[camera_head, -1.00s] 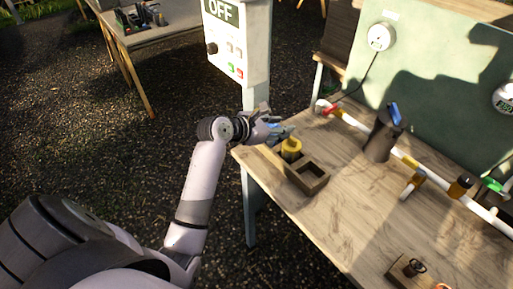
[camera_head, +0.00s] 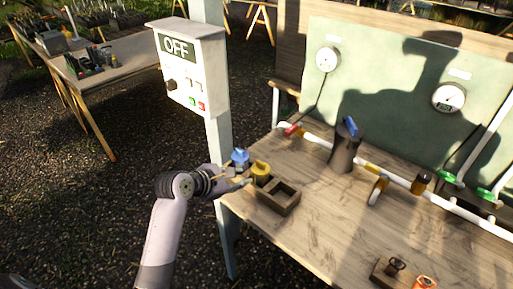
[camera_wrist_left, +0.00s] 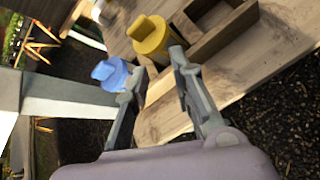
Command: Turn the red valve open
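The red valve handle (camera_head: 292,130) sits at the left end of the white pipe (camera_head: 318,138) along the back of the workbench. My left gripper (camera_head: 244,181) is at the bench's left corner, well short of the red valve, beside a yellow capped piece (camera_head: 260,171) and a blue piece (camera_head: 239,157). In the left wrist view its two fingers (camera_wrist_left: 160,66) are apart with nothing between them. The yellow piece (camera_wrist_left: 152,36) and the blue piece (camera_wrist_left: 111,74) lie beyond the fingertips. The red valve is not clear in the wrist view. My right gripper is not in view.
A wooden holder (camera_head: 279,198) with an empty square slot stands by the yellow piece. A dark cylinder with a blue handle (camera_head: 345,146) stands right of the red valve, before the pipe. An OFF control box (camera_head: 188,65) is on a post at left. The bench middle is clear.

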